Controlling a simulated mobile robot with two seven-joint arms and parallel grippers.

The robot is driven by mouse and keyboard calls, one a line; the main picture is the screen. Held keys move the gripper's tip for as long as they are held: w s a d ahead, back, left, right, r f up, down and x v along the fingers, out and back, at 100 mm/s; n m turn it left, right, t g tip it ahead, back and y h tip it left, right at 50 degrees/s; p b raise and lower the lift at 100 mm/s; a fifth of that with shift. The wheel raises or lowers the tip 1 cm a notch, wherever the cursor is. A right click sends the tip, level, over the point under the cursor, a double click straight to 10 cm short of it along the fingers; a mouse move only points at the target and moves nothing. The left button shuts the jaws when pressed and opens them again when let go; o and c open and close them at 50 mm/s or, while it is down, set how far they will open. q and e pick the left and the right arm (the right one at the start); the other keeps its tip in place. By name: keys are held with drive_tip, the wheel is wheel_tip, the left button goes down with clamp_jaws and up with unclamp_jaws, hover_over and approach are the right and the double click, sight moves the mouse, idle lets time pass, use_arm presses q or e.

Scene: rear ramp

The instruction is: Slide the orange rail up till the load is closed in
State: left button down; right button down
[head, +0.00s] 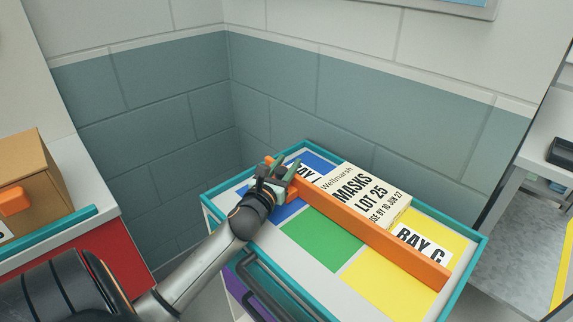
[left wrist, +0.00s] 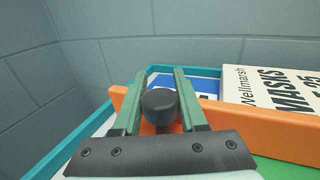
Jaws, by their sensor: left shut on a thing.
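The orange rail (head: 365,225) lies across the top of a teal-edged cart (head: 478,246), running from upper left to lower right. A white box marked MASKS LOT 25 (head: 362,193) sits just beyond the rail, by its far side. Whether rail and box touch, I cannot tell. My left gripper (head: 279,175) is at the rail's far left end, its green fingers shut on the rail's black knob (left wrist: 159,105). In the left wrist view the orange rail (left wrist: 255,135) passes behind the knob, with the box (left wrist: 270,87) behind it at right. My right gripper is not in view.
The cart top has blue, green (head: 322,238) and yellow (head: 388,286) patches; the near side is bare. A BAY C label (head: 420,241) lies beyond the rail. Block walls stand close behind. A cardboard box (head: 35,185) stands on a counter at left.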

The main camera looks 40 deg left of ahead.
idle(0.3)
use_arm(q)
drive_tip(key=s, duration=0.2)
drive_tip(key=s+p, duration=0.1)
drive_tip(key=s, duration=0.1)
drive_tip(key=s+p, duration=0.1)
drive_tip(key=s, duration=0.2)
drive_tip(key=shift+a, duration=0.25)
drive_tip(key=shift+c, duration=2.3)
unclamp_jaws()
drive_tip(key=b+v, duration=0.1)
drive_tip(key=v, duration=1)
drive_tip(key=shift+a+f, duration=0.1)
drive_tip(key=shift+v, duration=0.75)
